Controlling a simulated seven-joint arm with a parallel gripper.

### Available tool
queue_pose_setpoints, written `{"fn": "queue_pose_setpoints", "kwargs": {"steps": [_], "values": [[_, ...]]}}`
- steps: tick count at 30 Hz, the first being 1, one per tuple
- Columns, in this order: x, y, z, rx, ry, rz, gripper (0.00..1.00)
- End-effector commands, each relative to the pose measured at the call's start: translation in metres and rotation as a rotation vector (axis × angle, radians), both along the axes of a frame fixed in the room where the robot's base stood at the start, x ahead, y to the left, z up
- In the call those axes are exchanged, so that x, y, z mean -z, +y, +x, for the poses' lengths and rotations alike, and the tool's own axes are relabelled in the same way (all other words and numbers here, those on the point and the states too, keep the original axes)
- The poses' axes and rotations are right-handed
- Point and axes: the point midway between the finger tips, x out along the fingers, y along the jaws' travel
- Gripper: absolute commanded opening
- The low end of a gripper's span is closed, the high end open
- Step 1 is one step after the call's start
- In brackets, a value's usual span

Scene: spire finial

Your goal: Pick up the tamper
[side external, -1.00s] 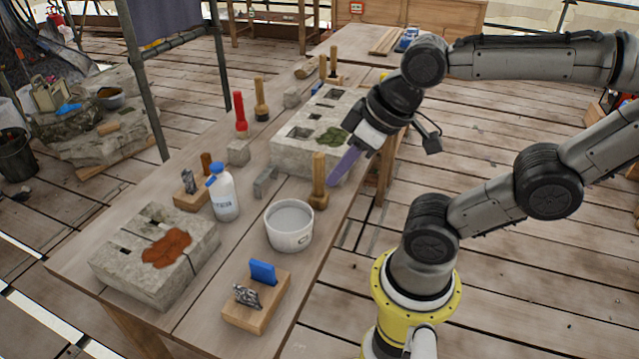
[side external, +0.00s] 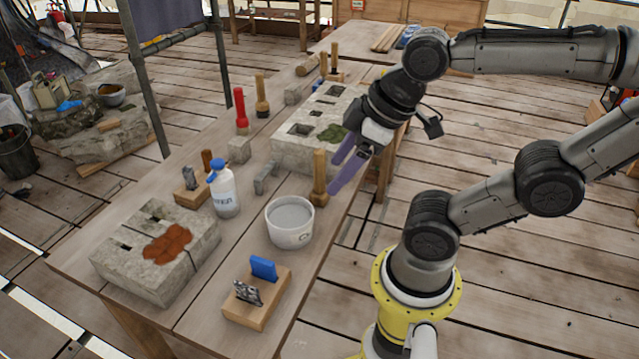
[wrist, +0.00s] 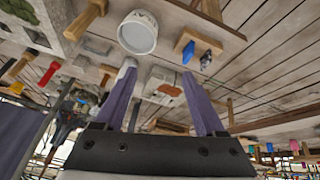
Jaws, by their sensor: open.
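A wooden tamper (side external: 319,182) with a light handle and a wider base stands upright near the right edge of the bench, left of my fingers. It appears at the upper left in the wrist view (wrist: 87,20). My gripper (side external: 334,176) is open, its two purple fingers apart and nothing visible between them. The fingertips are close to the tamper's right side; I cannot tell whether they touch. In the wrist view my gripper (wrist: 158,72) points past the tamper, which lies outside the fingers.
A white bucket (side external: 290,240) stands just in front of the tamper. A slotted stone block (side external: 290,155) lies behind it. A bottle (side external: 224,192), a second stone block (side external: 130,270), a wooden holder (side external: 240,311) and a red-handled tool (side external: 241,112) share the bench (side external: 200,335).

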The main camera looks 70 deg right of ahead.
Motion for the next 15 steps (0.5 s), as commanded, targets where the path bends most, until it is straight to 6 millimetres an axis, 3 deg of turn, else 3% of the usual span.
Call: {"fn": "queue_pose_setpoints", "kwargs": {"steps": [8,15], "values": [[-0.026,-0.01,0.027,-0.523,0.057,-0.28,0.72],[-0.034,-0.045,0.068,-0.925,0.191,-0.443,0.72]]}}
